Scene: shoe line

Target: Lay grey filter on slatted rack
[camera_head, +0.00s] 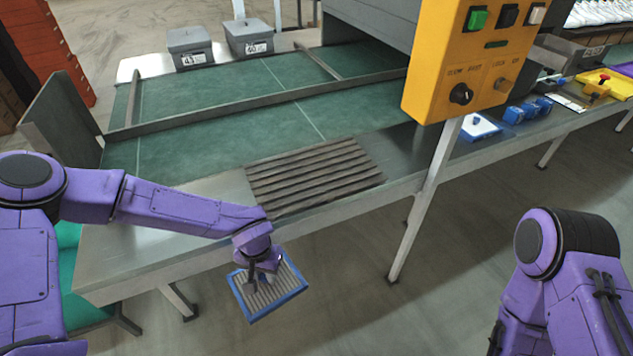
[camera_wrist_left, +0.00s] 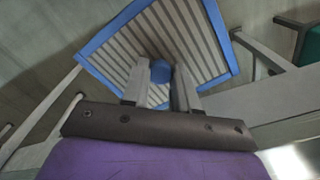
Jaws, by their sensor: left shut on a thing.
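The grey filter (camera_head: 258,299) is a square pleated panel with a blue frame. In the head view it hangs in the air in front of the table's front edge, below my left gripper (camera_head: 262,268). In the left wrist view the filter (camera_wrist_left: 200,38) lies past the fingers, and my left gripper (camera_wrist_left: 160,85) is shut on its small blue knob (camera_wrist_left: 160,71). The slatted rack (camera_head: 312,177) is a set of dark slats lying on the table near its front edge, up and right of the filter. It looks empty. My right gripper (camera_head: 493,345) is only partly seen at the bottom edge.
A yellow control box (camera_head: 465,60) on a post stands right of the rack. Two grey lidded bins (camera_head: 190,48) sit at the back. A metal rail (camera_head: 270,98) crosses the green belt (camera_head: 220,140). Blue items (camera_head: 525,110) lie farther right.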

